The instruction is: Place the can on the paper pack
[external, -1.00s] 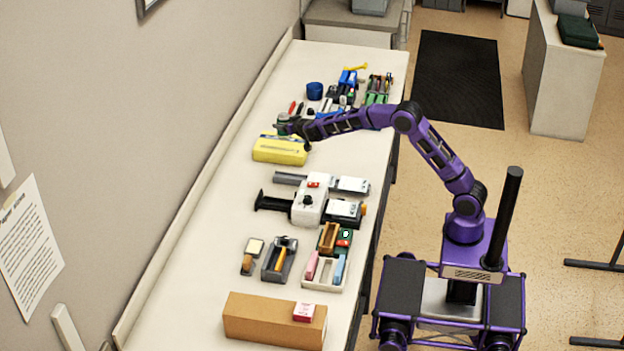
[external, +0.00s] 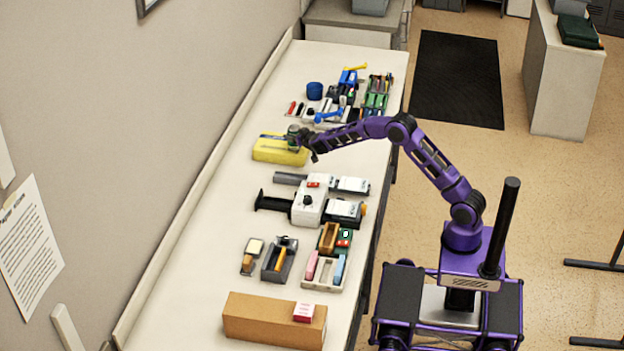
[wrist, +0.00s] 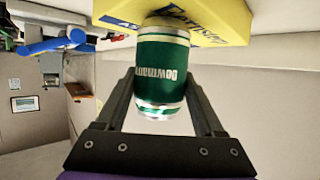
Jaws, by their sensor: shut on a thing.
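The can (wrist: 162,80) is green with white bands and pale metal ends. My gripper (wrist: 160,95) is shut on it, one finger on each side. In the external view the can (external: 292,134) is at the right part of the yellow paper pack (external: 268,152), with my gripper (external: 303,140) reaching in from the right. The pack (wrist: 225,25) also shows at the top of the wrist view, behind one end of the can. I cannot tell whether the can touches the pack.
A blue cup (external: 314,91) and several pens and tools lie beyond the pack. A white device (external: 310,206) with a black handle stands nearer. A brown box (external: 262,318) lies at the near end. Bare table lies left of the pack.

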